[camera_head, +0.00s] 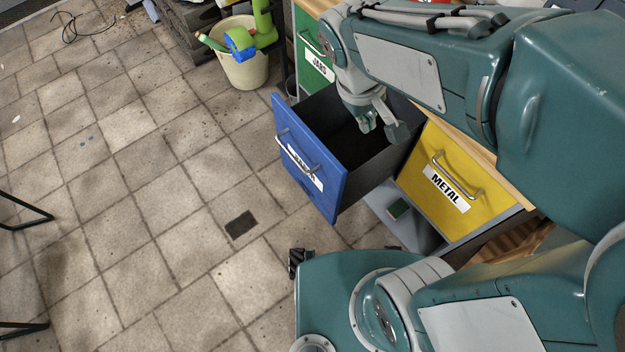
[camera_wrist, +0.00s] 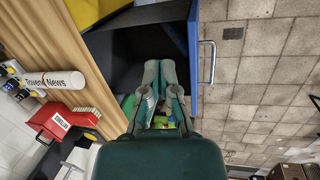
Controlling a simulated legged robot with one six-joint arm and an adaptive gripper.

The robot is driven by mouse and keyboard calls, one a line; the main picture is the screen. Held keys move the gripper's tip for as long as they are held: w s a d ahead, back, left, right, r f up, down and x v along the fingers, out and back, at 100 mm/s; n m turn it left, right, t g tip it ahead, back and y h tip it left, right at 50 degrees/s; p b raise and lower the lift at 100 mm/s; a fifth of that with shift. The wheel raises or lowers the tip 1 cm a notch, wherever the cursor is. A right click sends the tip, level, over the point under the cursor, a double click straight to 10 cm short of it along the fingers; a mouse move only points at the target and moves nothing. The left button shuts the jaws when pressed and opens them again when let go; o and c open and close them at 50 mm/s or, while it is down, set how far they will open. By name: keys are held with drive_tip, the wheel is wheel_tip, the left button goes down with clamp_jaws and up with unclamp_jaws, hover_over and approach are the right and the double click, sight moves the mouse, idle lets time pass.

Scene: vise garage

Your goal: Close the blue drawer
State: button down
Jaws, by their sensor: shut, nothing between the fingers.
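The blue drawer (camera_head: 310,180) is pulled far out of the cabinet. Its blue front has a metal handle and a white label, partly covered by the handle. Its dark inside looks empty where it shows. My gripper (camera_head: 380,128) is shut and empty, and points down over the drawer's open inside, behind the blue front. I cannot tell how deep it reaches. In the wrist view, my gripper (camera_wrist: 160,66) shows against the dark inside, with the blue front (camera_wrist: 193,60) and its handle to the right.
A green drawer (camera_head: 312,62) labelled JARS and a yellow drawer (camera_head: 450,185) labelled METAL flank it, both looking shut. A beige bucket (camera_head: 243,72) with green and blue items stands beyond. Tiled floor at left is mostly clear.

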drive_tip(key=w+a+f+n+t+h, duration=0.1)
drive_tip(key=a+f+n+t+h, duration=0.1)
drive_tip(key=a+f+n+h, duration=0.65)
drive_tip(key=a+f+n+t+h, duration=0.25)
drive_tip(key=a+f+n, duration=0.25)
drive_tip(key=a+f, duration=0.7)
drive_tip(key=n+t, duration=0.6)
approach(319, 177)
drive_tip(key=shift+h, duration=0.4)
drive_tip(key=x, duration=0.7)
drive_tip(key=shift+w+d+f, duration=0.2)
drive_tip(key=shift+w+f, duration=0.1)
drive_tip(key=x, duration=2.9)
drive_tip(key=shift+d+f, duration=0.15)
drive_tip(key=shift+f, duration=0.1)
drive_tip(key=shift+d, duration=0.1)
